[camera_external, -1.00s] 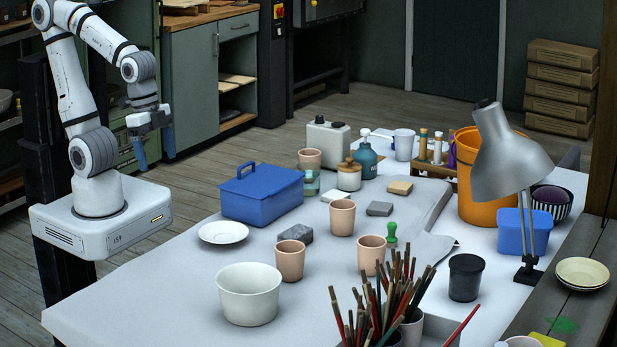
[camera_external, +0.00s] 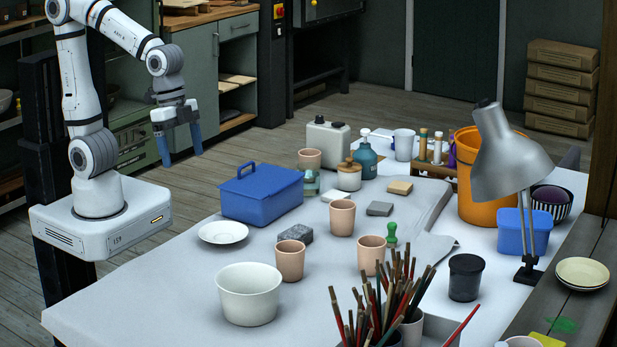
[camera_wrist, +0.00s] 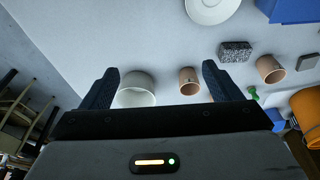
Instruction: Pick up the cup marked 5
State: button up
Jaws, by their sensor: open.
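My gripper (camera_external: 180,149) is open and empty, high above and left of the table. Its two dark fingers also frame the wrist view (camera_wrist: 158,72).
A white bowl (camera_external: 249,294), saucer (camera_external: 223,232), blue box (camera_external: 262,195) and grey block (camera_external: 298,234) stand near the cups. Brushes (camera_external: 385,305) stick up at the front. An orange bucket (camera_external: 478,190) and a lamp (camera_external: 505,155) rise at right. The front-left tabletop is clear.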

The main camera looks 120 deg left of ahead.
jog(key=w+a+m, duration=0.1)
jog(key=w+a, duration=0.3)
jog(key=w, duration=0.9)
jog(key=m+t+h+b, duration=0.1)
jog(key=m+t, duration=0.1)
jog(key=m, duration=0.1)
send_over(374, 250)
jog(key=s+a, duration=0.4)
notch_tip(374, 250, down, 15)
jog(key=x, duration=0.5)
jog(key=d+x, duration=0.1)
jog(key=x, duration=0.1)
jog(key=shift+f+p, duration=0.25)
jog(key=shift+p, duration=0.15)
jog(key=c, duration=1.1)
